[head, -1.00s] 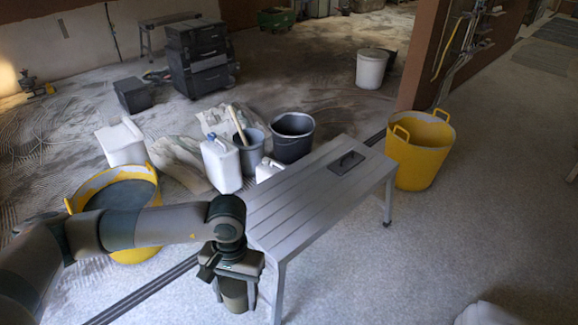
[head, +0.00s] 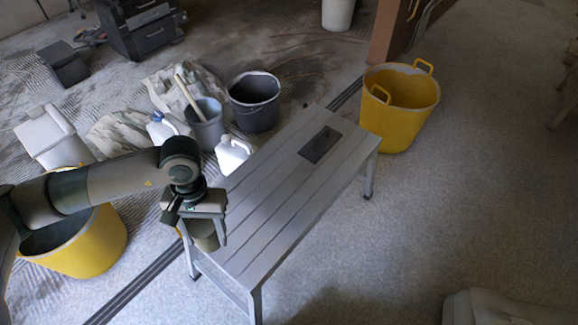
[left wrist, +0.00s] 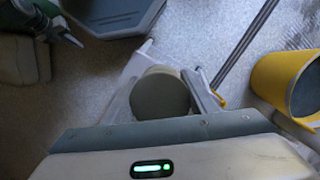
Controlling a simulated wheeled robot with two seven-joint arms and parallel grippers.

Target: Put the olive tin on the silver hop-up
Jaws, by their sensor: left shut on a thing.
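The olive tin (head: 207,241) is a dull green-grey cylinder in my left gripper (head: 203,222). The gripper is shut on it and points down, with the tin's lower part showing below the fingers. In the left wrist view the tin (left wrist: 160,96) shows its round end between the fingers, with speckled floor around it. The silver hop-up (head: 285,195) is a long slatted platform on legs, with a dark handle plate near its far end. In the head view the tin overlaps the hop-up's near left corner; their height gap is unclear.
A yellow tub (head: 400,110) stands beyond the hop-up's far end, and another yellow tub (head: 85,250) stands at left. Buckets, including a dark one (head: 255,105), and a white jug (head: 232,153) crowd the hop-up's left side. Its slatted top looks clear apart from the handle plate.

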